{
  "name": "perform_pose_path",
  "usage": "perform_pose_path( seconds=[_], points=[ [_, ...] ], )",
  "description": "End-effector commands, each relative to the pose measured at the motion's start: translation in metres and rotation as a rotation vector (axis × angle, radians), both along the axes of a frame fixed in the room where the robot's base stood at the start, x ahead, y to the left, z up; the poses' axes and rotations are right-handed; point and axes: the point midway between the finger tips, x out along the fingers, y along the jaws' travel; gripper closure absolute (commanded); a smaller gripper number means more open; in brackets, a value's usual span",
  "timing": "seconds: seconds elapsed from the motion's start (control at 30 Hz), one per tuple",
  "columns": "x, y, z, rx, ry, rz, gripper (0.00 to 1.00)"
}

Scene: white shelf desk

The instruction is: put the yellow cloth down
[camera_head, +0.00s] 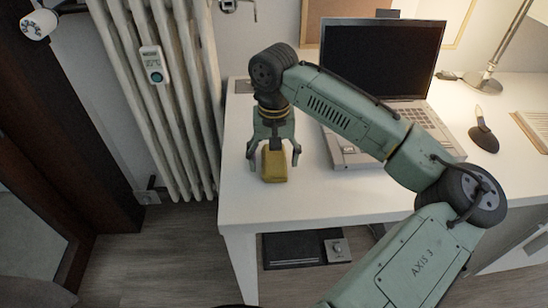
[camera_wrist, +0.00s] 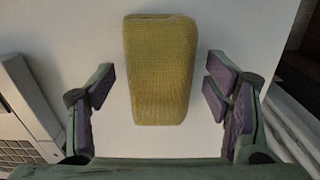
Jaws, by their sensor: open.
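The yellow cloth (camera_head: 274,166) is a folded, block-like piece on the left part of the white desk (camera_head: 300,196). In the wrist view the cloth (camera_wrist: 160,68) shows a woven texture and appears to rest on the white desk top. My gripper (camera_head: 274,154) is right at the cloth, pointing down. In the wrist view its fingers (camera_wrist: 160,88) are spread wide, one on each side of the cloth, with a clear gap on both sides. The gripper is open and holds nothing.
An open laptop (camera_head: 375,62) stands to the right of the cloth; its corner also shows in the wrist view (camera_wrist: 22,105). A radiator (camera_head: 170,100) is beyond the desk's left edge.

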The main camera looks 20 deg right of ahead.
Motion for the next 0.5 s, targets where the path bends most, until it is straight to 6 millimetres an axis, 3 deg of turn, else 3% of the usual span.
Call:
perform_pose_path(
  seconds=[0.13, 0.5],
  points=[
    [0.0, -0.001, -0.004, -0.003, -0.001, -0.002, 0.29],
    [-0.003, -0.005, 0.079, 0.0, -0.003, 0.001, 0.29]
  ],
)
